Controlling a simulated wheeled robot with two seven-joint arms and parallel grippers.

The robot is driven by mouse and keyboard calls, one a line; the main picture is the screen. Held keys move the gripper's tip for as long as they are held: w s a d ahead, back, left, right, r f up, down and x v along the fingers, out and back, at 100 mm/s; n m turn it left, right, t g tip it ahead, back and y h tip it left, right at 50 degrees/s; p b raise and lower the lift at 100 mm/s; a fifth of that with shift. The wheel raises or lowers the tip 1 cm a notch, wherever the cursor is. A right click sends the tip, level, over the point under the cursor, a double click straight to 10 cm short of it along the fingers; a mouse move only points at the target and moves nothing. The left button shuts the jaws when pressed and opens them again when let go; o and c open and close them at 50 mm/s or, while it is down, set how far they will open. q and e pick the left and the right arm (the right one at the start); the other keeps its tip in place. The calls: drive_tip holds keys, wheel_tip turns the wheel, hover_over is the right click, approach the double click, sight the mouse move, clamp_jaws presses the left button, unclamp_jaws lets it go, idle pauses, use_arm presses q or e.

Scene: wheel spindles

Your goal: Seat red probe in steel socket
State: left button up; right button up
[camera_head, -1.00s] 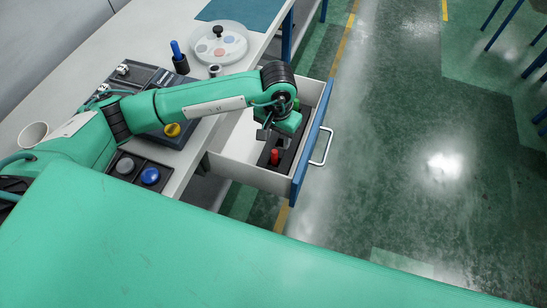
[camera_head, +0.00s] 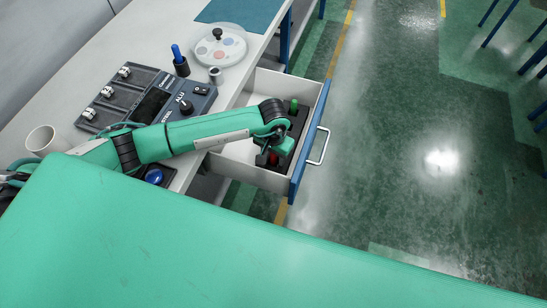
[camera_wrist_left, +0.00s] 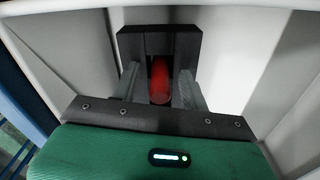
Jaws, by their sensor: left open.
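The red probe (camera_head: 273,158) stands in a dark holder (camera_head: 298,124) inside the open drawer. In the left wrist view the red probe (camera_wrist_left: 160,80) lies between the two fingers of my left gripper (camera_wrist_left: 160,92). The fingers are apart, one on each side of it; I cannot see them pressing on it. In the head view my left gripper (camera_head: 267,157) is low over the holder and partly hides the probe. A small grey metallic cylinder with a dark top, apparently the steel socket (camera_head: 215,74), stands on the table near the drawer. My right gripper is not in view.
A green probe (camera_head: 294,105) stands at the holder's far end. The drawer (camera_head: 320,115) has pale walls close around my gripper. On the table are a blue probe (camera_head: 177,52) in a black stand, a round palette (camera_head: 232,50), a control box (camera_head: 175,105) and a cup (camera_head: 42,140).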

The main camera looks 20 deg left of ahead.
use_arm(q)
clamp_jaws()
drive_tip(key=shift+r, duration=0.15)
